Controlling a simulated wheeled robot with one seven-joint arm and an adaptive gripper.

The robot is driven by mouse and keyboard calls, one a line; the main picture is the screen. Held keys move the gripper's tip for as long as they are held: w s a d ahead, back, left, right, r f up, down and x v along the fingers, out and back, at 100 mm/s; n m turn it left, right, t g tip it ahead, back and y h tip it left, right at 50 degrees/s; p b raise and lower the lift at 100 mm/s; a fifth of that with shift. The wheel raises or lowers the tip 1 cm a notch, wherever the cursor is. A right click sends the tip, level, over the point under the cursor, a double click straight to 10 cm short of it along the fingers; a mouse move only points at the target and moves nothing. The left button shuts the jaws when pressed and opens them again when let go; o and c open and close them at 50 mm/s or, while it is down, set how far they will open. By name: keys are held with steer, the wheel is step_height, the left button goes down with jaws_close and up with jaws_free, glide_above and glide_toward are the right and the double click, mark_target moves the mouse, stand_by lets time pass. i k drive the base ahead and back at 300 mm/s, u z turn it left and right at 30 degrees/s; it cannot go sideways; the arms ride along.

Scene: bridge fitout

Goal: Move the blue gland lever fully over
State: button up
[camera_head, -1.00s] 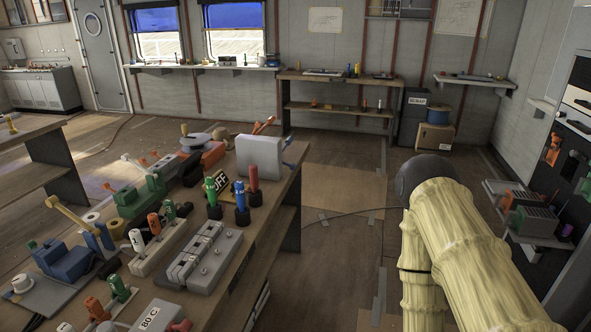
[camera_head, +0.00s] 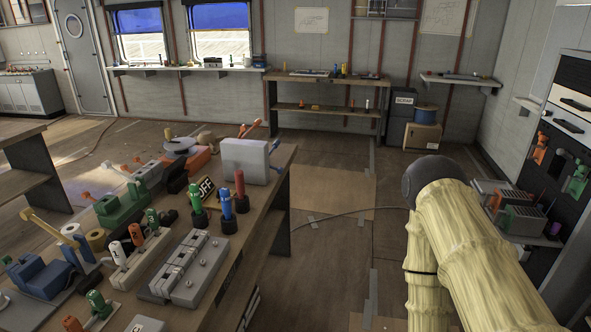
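A small blue lever (camera_head: 273,146) sticks out at the right side of a pale grey box (camera_head: 245,161) near the far right end of the workbench. It appears to be the blue gland lever; it is small, and its exact angle is hard to read. An orange lever (camera_head: 249,128) rises behind the same box. My arm, in a pale cream cover, fills the lower right of the view, over the floor to the right of the bench. My gripper is not in view.
Green (camera_head: 197,198), blue (camera_head: 226,206) and red (camera_head: 240,187) upright handles stand on the bench in front of the box, beside an "OFF" sign (camera_head: 205,188). A grey slotted block (camera_head: 187,266) lies nearer.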

mark_target(279, 171)
steer(key=z, duration=0.15)
steer(key=i, duration=1)
steer(key=u, duration=0.35)
